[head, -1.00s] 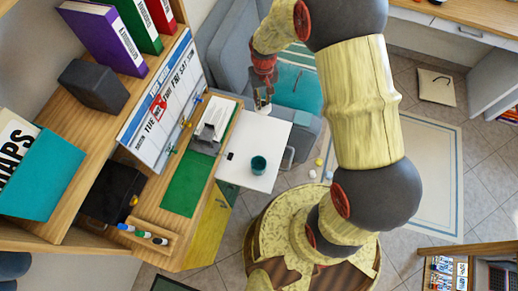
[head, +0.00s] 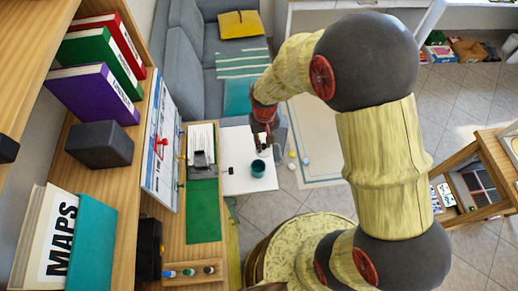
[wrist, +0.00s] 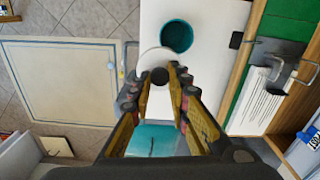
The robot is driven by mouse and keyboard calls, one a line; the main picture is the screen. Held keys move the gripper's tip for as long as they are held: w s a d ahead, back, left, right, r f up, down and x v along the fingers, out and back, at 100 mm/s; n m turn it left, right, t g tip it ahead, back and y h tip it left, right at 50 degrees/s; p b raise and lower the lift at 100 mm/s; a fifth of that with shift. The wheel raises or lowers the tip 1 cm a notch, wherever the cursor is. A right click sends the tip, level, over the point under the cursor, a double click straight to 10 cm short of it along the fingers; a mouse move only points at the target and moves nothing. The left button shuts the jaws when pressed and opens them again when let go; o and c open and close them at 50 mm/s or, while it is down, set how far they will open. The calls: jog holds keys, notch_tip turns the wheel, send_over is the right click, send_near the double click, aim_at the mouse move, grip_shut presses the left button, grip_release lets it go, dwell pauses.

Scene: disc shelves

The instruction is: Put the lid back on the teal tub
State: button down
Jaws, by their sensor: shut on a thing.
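The teal tub (head: 257,169) stands open-topped on a white surface (head: 237,180); in the wrist view it shows (wrist: 177,37) just beyond my fingertips. My gripper (wrist: 160,73) is shut on the lid (wrist: 152,54), a pale disc with a dark round knob between the fingertips. The fingers hide part of the lid. In the head view my gripper (head: 263,145) is just behind the tub, with a bit of the pale lid showing below it. The lid is beside the tub's opening, not over it; its exact height above the surface cannot be told.
A green mat (head: 203,212) and a clipboard with papers (head: 201,140) lie on the wooden desk to the left. A small black object (wrist: 236,40) is on the white surface near the tub. A pale rug (wrist: 62,82) lies on the tiled floor beside it.

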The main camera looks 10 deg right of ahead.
jog(key=s+a+f+b, duration=0.2)
jog(key=s+f+b, duration=0.1)
jog(key=f, duration=0.2)
jog(key=shift+s+a+f+b, duration=0.15)
jog(key=shift+s+a+b, duration=0.2)
jog(key=shift+s, duration=0.05)
dwell(0.4)
jog(key=shift+f, duration=0.15)
dwell(2.5)
jog(key=c, duration=1.6)
grip_release()
jog(key=shift+o, duration=0.7)
jog(key=o, duration=0.3)
jog(key=shift+p, duration=0.35)
